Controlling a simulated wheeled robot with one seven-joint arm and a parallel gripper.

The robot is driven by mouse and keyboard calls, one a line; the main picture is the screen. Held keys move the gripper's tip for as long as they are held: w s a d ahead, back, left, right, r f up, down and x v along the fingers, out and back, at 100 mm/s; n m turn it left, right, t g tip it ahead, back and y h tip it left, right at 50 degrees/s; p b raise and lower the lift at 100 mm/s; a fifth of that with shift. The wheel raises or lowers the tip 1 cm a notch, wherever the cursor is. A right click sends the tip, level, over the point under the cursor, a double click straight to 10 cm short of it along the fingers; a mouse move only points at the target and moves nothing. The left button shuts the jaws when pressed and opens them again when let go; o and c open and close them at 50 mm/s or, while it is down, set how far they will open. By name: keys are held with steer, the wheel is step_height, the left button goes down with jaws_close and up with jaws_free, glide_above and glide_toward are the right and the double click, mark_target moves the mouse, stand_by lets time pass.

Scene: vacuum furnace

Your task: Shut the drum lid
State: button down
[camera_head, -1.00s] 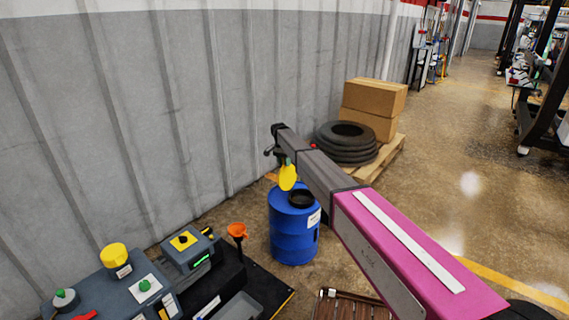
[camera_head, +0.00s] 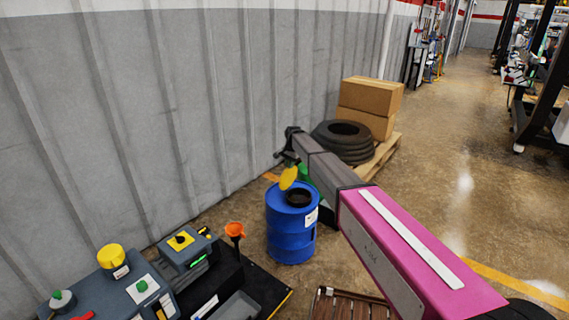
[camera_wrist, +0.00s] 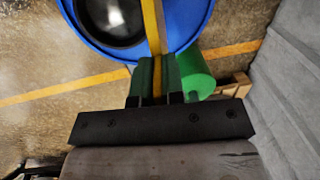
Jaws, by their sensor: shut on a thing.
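The blue drum (camera_head: 291,235) stands upright on the floor in the middle of the head view. Its dark round opening (camera_head: 299,197) is uncovered. The yellow lid (camera_head: 288,178) stands raised and tilted at the opening's back-left edge. In the wrist view the lid (camera_wrist: 152,28) shows edge-on beside the dark opening (camera_wrist: 108,20). My gripper (camera_wrist: 152,82) has green fingers shut on the lid, one on each side of it.
A tire stack (camera_head: 343,143) and cardboard boxes (camera_head: 367,104) sit on a pallet behind. A grey wall runs along the left. A brown slatted thing (camera_head: 350,305) lies in front.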

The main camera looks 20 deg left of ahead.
steer(key=shift+s+d+f+t+y, duration=0.45)
steer(key=shift+s+d+f+y, duration=0.6)
steer(key=shift+d, duration=0.95)
steer(key=shift+s+d+f+t+y, duration=0.5)
steer(key=shift+d+f+y, duration=0.7)
steer(key=shift+d+f, duration=0.6)
steer(key=shift+s+d+f+t+y, duration=0.35)
steer(key=shift+s+d+f+y, duration=0.7)
steer(key=shift+d, duration=1.15)
steer(key=shift+d+f+y, duration=0.2)
steer(key=shift+f+y, duration=0.1)
steer(key=shift+f, duration=0.1)
steer(key=shift+s+d+f+t+y, duration=0.1)
steer(key=shift+d+f+t+y, duration=0.1)
steer(key=shift+f+y, duration=0.35)
steer(key=shift+s+d+f+t+y, duration=0.1)
steer(key=shift+d+f+t+y, duration=0.15)
steer(key=shift+f, duration=0.5)
steer(key=shift+s+d+f+t+y, duration=0.1)
steer(key=shift+d+f+t+y, duration=0.05)
steer(key=shift+f+y, duration=0.45)
steer(key=shift+d+f, duration=0.15)
steer(key=shift+f, duration=1)
steer(key=c, duration=1.2)
jaws_free()
steer(key=shift+f, duration=0.1)
steer(key=shift+s, duration=0.1)
